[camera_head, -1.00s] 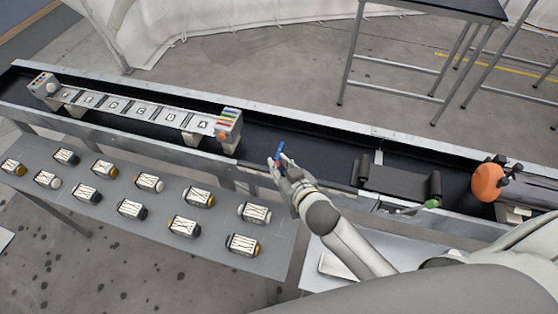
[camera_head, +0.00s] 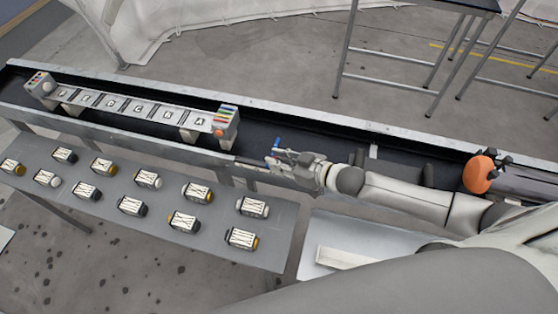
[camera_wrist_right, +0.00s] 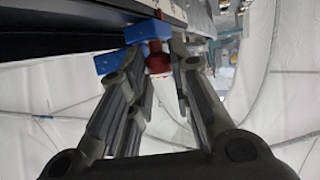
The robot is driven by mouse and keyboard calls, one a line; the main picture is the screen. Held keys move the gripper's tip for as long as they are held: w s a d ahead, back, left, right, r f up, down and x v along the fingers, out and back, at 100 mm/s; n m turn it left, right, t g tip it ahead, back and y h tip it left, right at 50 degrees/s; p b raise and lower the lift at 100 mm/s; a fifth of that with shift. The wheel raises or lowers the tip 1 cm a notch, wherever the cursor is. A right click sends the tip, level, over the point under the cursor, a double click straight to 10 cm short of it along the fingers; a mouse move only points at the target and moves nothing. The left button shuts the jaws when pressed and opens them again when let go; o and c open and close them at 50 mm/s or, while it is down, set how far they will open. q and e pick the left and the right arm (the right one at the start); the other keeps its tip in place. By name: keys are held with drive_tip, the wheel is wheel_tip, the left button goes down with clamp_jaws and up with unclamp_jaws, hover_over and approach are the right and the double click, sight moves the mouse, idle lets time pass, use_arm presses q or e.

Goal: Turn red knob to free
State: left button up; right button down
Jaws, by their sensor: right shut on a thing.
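The red knob (camera_wrist_right: 158,62) shows in the right wrist view, with a blue part (camera_wrist_right: 146,30) joined above it. My right gripper (camera_wrist_right: 163,66) has its dark fingers on either side of the red knob and is shut on it. In the head view the right gripper (camera_head: 279,157) is at the front rail of the long trough, and the blue part (camera_head: 277,143) sticks up at its fingertips. The red knob is mostly hidden there by the fingers. My left gripper is not in view.
A bar of lettered tiles (camera_head: 130,109) spans the trough (camera_head: 262,137) on the left. Several white blocks (camera_head: 242,238) lie on the grey table in front. An orange round thing (camera_head: 477,175) is at the right. A dark-topped table (camera_head: 440,6) stands behind.

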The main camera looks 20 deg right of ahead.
drive_tip(key=shift+w+r, duration=0.1)
drive_tip(key=shift+r, duration=0.05)
idle(0.3)
drive_tip(key=c, duration=1.3)
unclamp_jaws()
drive_tip(key=shift+v, duration=6.05)
